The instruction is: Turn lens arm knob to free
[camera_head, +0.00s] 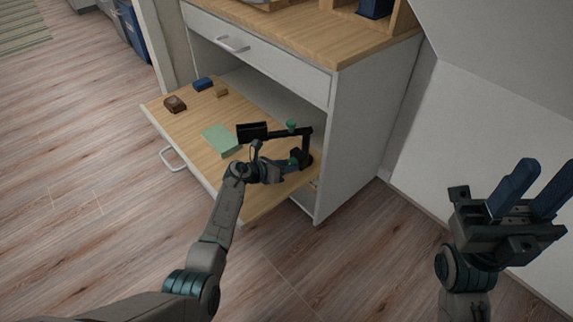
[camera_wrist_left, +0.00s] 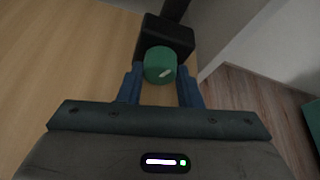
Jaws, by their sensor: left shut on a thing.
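The black lens arm (camera_head: 306,139) stands on the wooden pull-out shelf (camera_head: 256,203), with a dark rectangular lens frame (camera_head: 251,131) at its left end. A small green piece (camera_head: 291,125) sits on top of the arm. In the left wrist view a green knob (camera_wrist_left: 160,65) with a short slanted white mark juts from a black block (camera_wrist_left: 168,36). My left gripper (camera_head: 290,167) is low beside the lens arm's base. Its blue fingers (camera_wrist_left: 160,84) are shut on the green knob, one on each side. My right gripper (camera_head: 530,190) is open and empty at the right.
A green pad (camera_head: 221,140), a brown block (camera_head: 175,104), a blue block (camera_head: 203,84) and a small wooden piece (camera_head: 221,91) lie on the shelf's left part. The white cabinet (camera_head: 350,130) rises behind, near a sloped wall. The wooden floor in front is clear.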

